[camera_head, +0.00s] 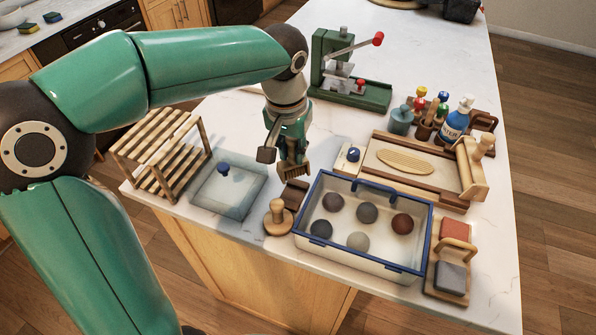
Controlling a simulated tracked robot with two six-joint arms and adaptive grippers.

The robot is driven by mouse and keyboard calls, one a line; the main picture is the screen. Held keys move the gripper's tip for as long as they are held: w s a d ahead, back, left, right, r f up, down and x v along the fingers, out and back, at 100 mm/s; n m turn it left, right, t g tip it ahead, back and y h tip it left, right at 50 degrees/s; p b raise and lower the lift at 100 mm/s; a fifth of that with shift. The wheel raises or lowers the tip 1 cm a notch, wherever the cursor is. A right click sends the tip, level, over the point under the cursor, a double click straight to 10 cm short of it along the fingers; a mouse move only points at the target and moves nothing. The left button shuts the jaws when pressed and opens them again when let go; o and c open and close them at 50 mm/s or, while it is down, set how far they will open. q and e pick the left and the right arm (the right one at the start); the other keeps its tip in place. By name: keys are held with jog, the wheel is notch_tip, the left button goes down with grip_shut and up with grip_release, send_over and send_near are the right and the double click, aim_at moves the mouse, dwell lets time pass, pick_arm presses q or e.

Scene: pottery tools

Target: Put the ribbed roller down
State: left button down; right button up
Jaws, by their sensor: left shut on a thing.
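My left gripper (284,152) reaches down from my green arm over the middle of the worktop. It is shut on the ribbed roller (294,170), a small brown piece with grooves, partly hidden by the fingers. The roller appears just above and behind a dark brown block (294,194); I cannot tell whether they touch. My right gripper is not in view.
A blue-rimmed tray (364,268) with several clay balls stands right of the block. A wooden stamp (278,217), a clear lidded box (228,190) and a slatted rack (160,155) stand left. A wooden board (455,195) lies behind the tray; a green press (350,93) stands at the back.

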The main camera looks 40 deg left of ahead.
aim_at(292, 164)
pick_arm(q)
jog(key=shift+f, duration=2.75)
